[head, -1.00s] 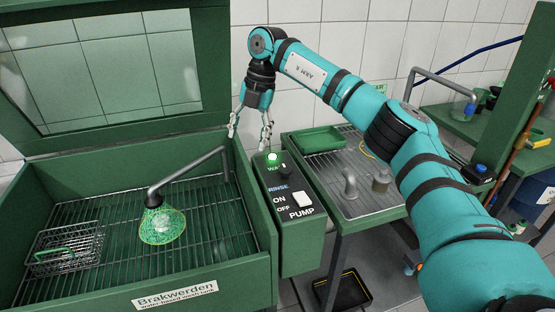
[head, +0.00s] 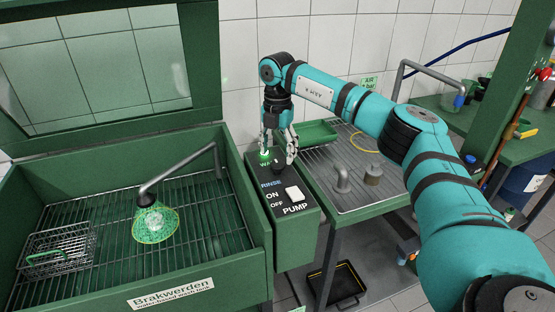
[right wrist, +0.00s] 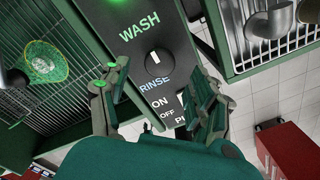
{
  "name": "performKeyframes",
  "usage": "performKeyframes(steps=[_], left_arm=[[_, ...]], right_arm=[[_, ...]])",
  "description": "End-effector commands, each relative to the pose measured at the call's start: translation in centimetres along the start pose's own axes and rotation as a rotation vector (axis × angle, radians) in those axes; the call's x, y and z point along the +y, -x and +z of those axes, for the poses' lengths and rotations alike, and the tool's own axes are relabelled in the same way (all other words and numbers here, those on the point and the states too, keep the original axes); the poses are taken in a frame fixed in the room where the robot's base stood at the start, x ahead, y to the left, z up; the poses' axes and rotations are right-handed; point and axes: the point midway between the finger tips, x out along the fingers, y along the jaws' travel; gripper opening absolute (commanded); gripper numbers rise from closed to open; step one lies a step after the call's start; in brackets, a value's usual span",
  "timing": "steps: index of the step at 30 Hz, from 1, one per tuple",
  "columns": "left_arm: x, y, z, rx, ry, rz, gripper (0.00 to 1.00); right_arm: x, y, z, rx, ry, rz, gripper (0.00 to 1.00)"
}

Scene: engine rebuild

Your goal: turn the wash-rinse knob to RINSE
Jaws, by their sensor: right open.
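The wash-rinse knob (right wrist: 158,62) is a round black dial on the dark control box (head: 287,236), between the labels WASH and RINSE. Its white mark points toward WASH. In the head view the knob (head: 274,160) is small and partly crowded by my fingers. My right gripper (head: 278,152) is open and points down over the upper part of the box. In the right wrist view, the gripper's fingers (right wrist: 158,72) stand apart on either side of the knob's area. Contact with it cannot be told. My left gripper is in neither view.
A green light (right wrist: 125,8) glows above WASH. The white pump switch (head: 294,193) sits below RINSE. The wash tank (head: 240,282), with a wire basket (head: 58,247) and spout (head: 180,172), is at left. A draining table (head: 365,208) with metal parts stands right of the box.

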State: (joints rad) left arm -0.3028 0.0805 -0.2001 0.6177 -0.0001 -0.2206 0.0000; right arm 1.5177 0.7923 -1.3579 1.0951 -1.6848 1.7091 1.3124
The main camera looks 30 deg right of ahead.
Motion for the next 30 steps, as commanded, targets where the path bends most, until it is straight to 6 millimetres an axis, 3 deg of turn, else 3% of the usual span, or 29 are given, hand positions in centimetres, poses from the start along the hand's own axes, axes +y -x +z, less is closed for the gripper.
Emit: performKeyframes(steps=[7,19,30], left_arm=[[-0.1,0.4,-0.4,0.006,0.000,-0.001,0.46],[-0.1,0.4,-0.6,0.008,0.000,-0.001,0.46],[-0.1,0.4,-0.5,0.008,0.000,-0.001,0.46]], right_arm=[[-0.1,-3.3,0.0,0.000,0.000,-0.002,0.63],[0.0,-3.9,0.0,-0.001,0.000,0.000,0.62],[0.0,-3.9,0.0,0.000,0.000,0.000,0.13]])
